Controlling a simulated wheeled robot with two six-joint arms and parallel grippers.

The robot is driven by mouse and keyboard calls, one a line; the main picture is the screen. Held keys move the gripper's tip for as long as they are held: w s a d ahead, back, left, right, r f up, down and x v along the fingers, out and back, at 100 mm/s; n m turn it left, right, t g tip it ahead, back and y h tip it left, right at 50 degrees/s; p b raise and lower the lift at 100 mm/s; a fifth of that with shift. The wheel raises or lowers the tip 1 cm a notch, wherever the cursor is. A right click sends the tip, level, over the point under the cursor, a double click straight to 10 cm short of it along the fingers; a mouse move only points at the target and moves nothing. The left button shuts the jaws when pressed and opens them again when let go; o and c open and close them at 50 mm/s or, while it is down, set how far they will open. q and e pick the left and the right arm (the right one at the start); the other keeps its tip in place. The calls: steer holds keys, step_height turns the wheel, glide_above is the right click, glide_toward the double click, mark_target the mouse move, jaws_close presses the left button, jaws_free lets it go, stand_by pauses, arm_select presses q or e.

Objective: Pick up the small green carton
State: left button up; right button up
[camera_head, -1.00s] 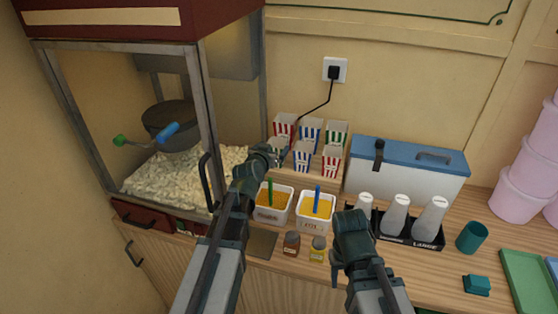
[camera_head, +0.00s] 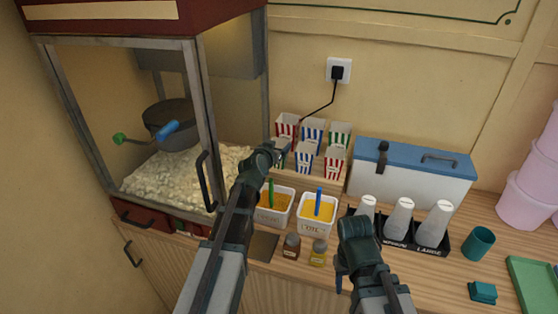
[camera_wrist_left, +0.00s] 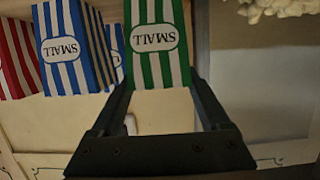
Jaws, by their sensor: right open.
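The small green carton (camera_wrist_left: 157,45) has green and white stripes and an oval SMALL label, which appears upside down in the left wrist view. In the head view it shows only in part behind my left gripper (camera_head: 279,154), at the front left of the carton group. My left gripper (camera_wrist_left: 160,85) has one finger along each side of the carton. Whether the fingers press on it cannot be told. My right gripper (camera_head: 342,284) is open and empty, low in front of the bottle rack.
Blue-striped (camera_wrist_left: 68,48) and red-striped cartons (camera_wrist_left: 15,55) stand close beside the green one. The popcorn machine (camera_head: 205,130) is on the left. A blue-lidded box (camera_head: 410,185) is to the right.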

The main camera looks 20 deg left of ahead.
arm_select(q)
jaws_close()
steer(key=shift+r, duration=0.1)
steer(key=shift+d+r+p, duration=0.1)
steer(key=shift+r+p, duration=0.1)
steer(key=shift+p, duration=0.15)
step_height(320, 180, up, 12)
steer(key=p, duration=1.2)
steer(key=d+f+b, duration=0.1)
steer(key=d, duration=1.8)
steer(key=shift+s+d, duration=0.35)
steer(key=shift+d, duration=0.05)
